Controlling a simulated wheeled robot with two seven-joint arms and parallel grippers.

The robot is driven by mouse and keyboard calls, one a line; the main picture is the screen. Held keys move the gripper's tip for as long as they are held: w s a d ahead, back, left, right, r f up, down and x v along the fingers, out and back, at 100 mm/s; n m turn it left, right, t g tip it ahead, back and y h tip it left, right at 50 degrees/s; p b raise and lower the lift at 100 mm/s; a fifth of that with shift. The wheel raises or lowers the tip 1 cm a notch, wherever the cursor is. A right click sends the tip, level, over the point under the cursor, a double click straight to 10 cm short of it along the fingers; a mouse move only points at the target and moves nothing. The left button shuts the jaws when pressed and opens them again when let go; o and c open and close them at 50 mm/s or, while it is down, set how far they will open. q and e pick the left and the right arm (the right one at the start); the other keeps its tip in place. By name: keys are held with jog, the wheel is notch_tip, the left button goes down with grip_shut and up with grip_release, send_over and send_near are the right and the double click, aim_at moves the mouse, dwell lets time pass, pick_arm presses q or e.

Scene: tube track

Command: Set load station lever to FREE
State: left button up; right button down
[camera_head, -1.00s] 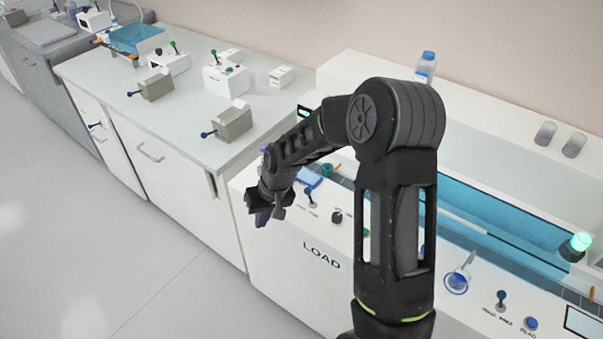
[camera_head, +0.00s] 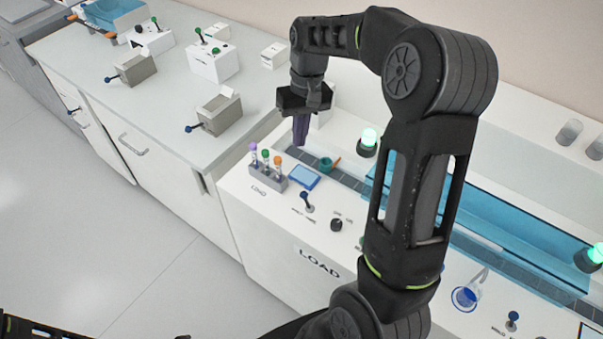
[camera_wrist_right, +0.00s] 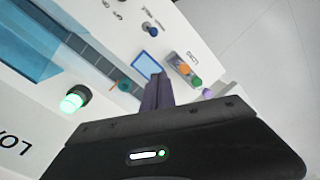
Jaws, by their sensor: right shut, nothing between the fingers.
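The load station lever (camera_head: 306,200) has a dark blue knob and stands on the white LOAD panel, just right of the tube rack. Its knob sits up and slightly left of its base. Small labels beneath it are too blurred to read surely. The lever also shows in the right wrist view (camera_wrist_right: 151,29), beyond the fingertips. My right gripper (camera_head: 300,142) points down, its purple fingers shut and empty, above and behind the panel, apart from the lever. Its fingers show in the right wrist view (camera_wrist_right: 157,90). My left gripper is not in view.
A grey rack (camera_head: 268,178) with capped tubes and a blue screen (camera_head: 303,177) lie close to the lever. A black knob (camera_head: 336,225) is to its right. A green cup (camera_head: 326,164) and a lit green lamp (camera_head: 368,143) stand behind.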

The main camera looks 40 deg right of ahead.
aim_at(306, 201)
jog(key=shift+f, duration=0.15)
jog(key=f, duration=0.3)
jog(key=f+p, duration=0.1)
jog(key=f, duration=0.2)
jog(key=a+f, duration=0.1)
jog(key=f, duration=0.1)
jog(key=shift+s+a+f, duration=0.1)
jog(key=shift+f, duration=0.3)
jog(key=s+p, duration=0.1)
jog(key=s+a+f, duration=0.1)
jog(key=shift+s+f+p, duration=0.1)
jog(key=shift+s+p, duration=0.25)
jog(key=shift+s, duration=0.05)
jog(key=shift+s+f, duration=0.1)
jog(key=shift+s, duration=0.2)
jog(key=shift+s+a+f, duration=0.1)
jog(key=shift+s+f, duration=0.05)
